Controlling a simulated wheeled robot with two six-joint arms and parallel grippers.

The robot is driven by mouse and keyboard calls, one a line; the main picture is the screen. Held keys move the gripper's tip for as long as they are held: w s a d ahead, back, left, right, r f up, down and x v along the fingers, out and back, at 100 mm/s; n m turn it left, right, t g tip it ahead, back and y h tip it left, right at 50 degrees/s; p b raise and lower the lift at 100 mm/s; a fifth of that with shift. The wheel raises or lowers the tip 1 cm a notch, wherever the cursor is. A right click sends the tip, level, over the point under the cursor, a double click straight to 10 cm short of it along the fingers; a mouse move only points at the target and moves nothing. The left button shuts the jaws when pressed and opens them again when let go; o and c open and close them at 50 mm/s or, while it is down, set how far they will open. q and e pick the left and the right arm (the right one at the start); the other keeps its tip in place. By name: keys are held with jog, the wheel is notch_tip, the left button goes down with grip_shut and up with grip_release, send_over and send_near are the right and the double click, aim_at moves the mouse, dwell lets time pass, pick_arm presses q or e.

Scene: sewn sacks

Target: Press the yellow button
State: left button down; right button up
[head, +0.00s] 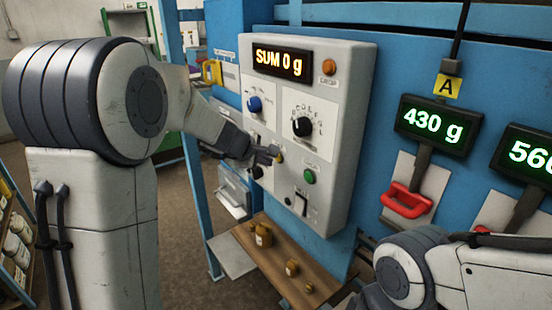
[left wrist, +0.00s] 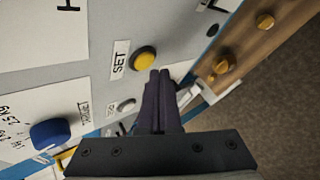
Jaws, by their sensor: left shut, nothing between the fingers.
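The yellow button (left wrist: 143,60), round and labelled SET, sits on the grey control panel (head: 345,110). In the head view a small part of the button (head: 281,158) shows right at my left fingertips. My left gripper (head: 272,153) is shut and empty, in front of the panel. In the left wrist view its fingertips (left wrist: 160,73) lie just beside the button; I cannot tell whether they touch it. The panel display (head: 282,61) reads SUM 0 g. My right arm shows at the lower right, but its gripper is out of view.
The panel also carries a blue knob (head: 255,104), a black knob (head: 302,127), a green button (head: 309,176) and an orange lamp (head: 329,67). Brass weights (head: 263,235) stand on a wooden shelf (head: 270,265) below. A scale display (head: 436,126) at right reads 430 g above a red handle (head: 408,201).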

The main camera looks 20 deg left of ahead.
pick_arm(q)
jog(key=shift+s+a, duration=0.1)
jog(key=s+a+b, duration=0.1)
jog(key=s, duration=0.1)
jog(key=s+a+b, duration=0.1)
jog(key=a, duration=0.1)
jog(key=shift+s, duration=0.4)
dwell(0.3)
